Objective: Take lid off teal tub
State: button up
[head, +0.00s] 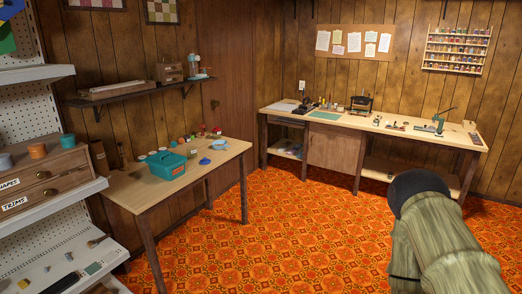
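A teal tub (166,166) stands on the wooden table at the left. Its top looks covered by a teal lid (165,157) with a raised part like a handle; it is too small to see the seam. A small orange patch shows on the tub's front. My gripper is not in view.
The wooden table (140,200) also bears a blue item (219,145), small pots and several little objects behind and right of the tub. White shelving (50,190) stands at the left. A workbench (335,155) lines the back wall. A large olive ribbed shape (435,240) fills the lower right.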

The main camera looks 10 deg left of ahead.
aim_at(165, 160)
jog(key=u, duration=0.55)
jog(key=i, duration=1.9)
jog(key=u, duration=0.7)
